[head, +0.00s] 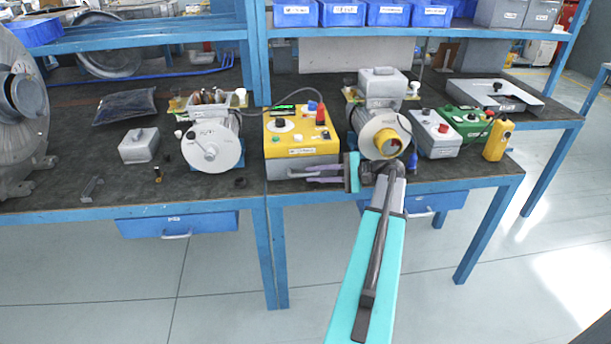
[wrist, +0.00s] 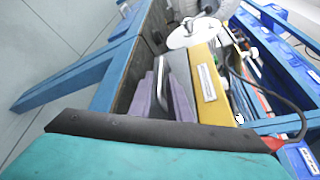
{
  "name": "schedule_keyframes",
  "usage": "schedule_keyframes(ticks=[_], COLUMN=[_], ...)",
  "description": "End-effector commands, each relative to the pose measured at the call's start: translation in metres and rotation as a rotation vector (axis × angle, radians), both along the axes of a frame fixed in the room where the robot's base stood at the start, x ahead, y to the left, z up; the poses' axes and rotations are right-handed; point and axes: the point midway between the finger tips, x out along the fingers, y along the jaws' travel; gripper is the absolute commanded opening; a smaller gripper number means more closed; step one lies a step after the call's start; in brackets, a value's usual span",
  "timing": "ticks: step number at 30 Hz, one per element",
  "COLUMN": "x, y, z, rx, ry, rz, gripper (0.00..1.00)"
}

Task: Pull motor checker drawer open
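The motor checker is the yellow box (head: 302,158) with a black knob, a red switch and a small green display, standing on the bench's front edge. Its yellow side with a label plate shows in the wrist view (wrist: 204,84). A thin grey bar (wrist: 161,78), which looks like the drawer handle, stands out in front of that side. My gripper (head: 308,174) reaches in from the right, low along the box's front. In the wrist view its two purple fingers (wrist: 161,98) lie on either side of the bar. Whether they press on it is unclear. No drawer gap shows.
A white-disc motor (head: 210,146) is left of the checker. Blue drawers (head: 178,224) hang under the bench. The floor in front is clear.

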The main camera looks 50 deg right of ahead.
Motion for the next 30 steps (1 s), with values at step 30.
schedule_keyframes(ticks=[30], x=[0.027], y=[0.022], z=[-0.007], rx=[0.001], ry=[0.000], rz=[0.003], gripper=[0.00])
